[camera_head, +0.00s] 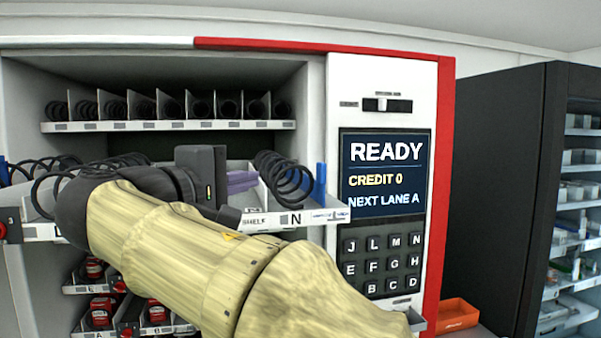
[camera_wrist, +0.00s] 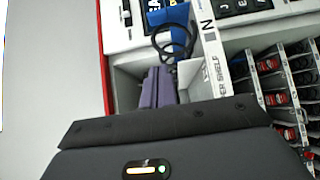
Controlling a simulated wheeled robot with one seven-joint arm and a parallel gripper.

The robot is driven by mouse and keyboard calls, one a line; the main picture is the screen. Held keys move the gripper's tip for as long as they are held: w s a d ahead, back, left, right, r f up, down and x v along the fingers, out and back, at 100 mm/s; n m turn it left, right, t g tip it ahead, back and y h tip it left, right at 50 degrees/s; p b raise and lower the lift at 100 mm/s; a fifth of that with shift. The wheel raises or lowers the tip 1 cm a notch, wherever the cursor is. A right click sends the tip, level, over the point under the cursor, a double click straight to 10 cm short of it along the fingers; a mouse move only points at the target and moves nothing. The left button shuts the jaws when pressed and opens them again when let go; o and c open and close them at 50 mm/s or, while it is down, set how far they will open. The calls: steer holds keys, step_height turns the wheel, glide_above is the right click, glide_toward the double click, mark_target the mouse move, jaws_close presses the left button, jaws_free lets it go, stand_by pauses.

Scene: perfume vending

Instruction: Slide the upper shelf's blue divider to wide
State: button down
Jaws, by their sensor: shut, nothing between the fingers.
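The upper shelf (camera_head: 265,222) is pulled out of the vending machine, with a front strip marked N. Its blue divider (camera_head: 321,182) stands upright near the shelf's right end, by a small printed label (camera_head: 330,215). The wrist view shows the blue divider (camera_wrist: 180,40) beyond a black coil. My gripper (camera_head: 243,181) has purple fingers, shut and empty, over the shelf left of the coil and divider. The fingers also show in the wrist view (camera_wrist: 158,82), apart from the divider. My arm hides much of the shelf's middle.
Black coils (camera_head: 285,175) stand between my fingers and the divider. A fixed row of coils (camera_head: 170,108) is above, and lower lanes hold red items (camera_head: 101,311). The screen and keypad panel (camera_head: 384,255) is on the right. A dark cabinet (camera_head: 500,190) stands farther right.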

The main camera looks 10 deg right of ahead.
mark_target(317, 170)
steer(key=p+x, duration=0.3)
steer(key=x, duration=0.7)
steer(key=shift+s+d+r+p, duration=0.1)
steer(key=shift+s+d+p, duration=0.1)
steer(key=shift+p, duration=0.1)
steer(key=d+p, duration=0.1)
steer(key=d, duration=0.3)
steer(key=shift+w, duration=0.15)
steer(key=shift+f, duration=0.25)
